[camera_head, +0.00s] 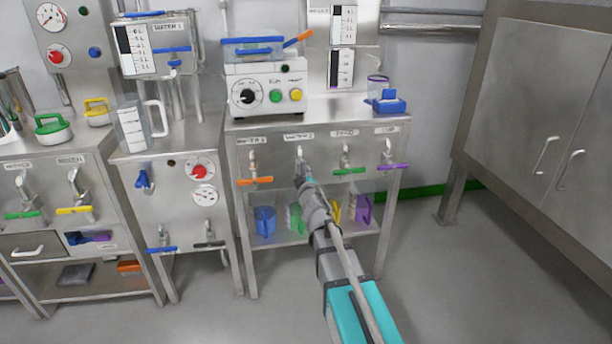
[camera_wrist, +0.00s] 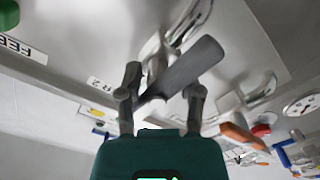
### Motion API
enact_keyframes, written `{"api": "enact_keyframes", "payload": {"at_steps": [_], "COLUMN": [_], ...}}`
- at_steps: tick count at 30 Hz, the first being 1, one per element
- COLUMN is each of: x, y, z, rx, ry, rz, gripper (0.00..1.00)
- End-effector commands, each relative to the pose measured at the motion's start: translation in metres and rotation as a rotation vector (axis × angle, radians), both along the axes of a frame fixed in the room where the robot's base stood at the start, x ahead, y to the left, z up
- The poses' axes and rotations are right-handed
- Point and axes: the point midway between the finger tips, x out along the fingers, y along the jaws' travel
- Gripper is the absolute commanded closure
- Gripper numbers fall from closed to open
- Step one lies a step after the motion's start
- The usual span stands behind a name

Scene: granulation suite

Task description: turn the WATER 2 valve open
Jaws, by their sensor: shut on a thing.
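The WATER 2 valve (camera_head: 299,154) is a silver tap under its label on the front of the middle bench. In the head view my gripper (camera_head: 304,180) reaches up to it and covers its handle. In the wrist view the handle is a dark grey lever (camera_wrist: 190,70), slanting across the picture between the two fingers. My gripper (camera_wrist: 162,88) is shut on this lever, one finger on each side. The label ending in "R 2" (camera_wrist: 100,84) shows beside the left finger.
The neighbouring taps have an orange handle (camera_head: 254,181) to the left, and green (camera_head: 349,171) and purple (camera_head: 393,167) handles to the right. Coloured jugs, such as a blue one (camera_head: 264,220), stand on the shelf below. The floor in front is clear.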

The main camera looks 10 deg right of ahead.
Motion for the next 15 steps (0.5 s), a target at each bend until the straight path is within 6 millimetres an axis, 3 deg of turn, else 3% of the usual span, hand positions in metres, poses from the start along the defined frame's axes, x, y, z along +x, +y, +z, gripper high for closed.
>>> {"api": "enact_keyframes", "payload": {"at_steps": [15], "x": [-0.0008], "y": [0.0015], "z": [0.0007], "rx": [-0.086], "ry": [-0.003], "rz": [0.004], "gripper": [0.97]}}
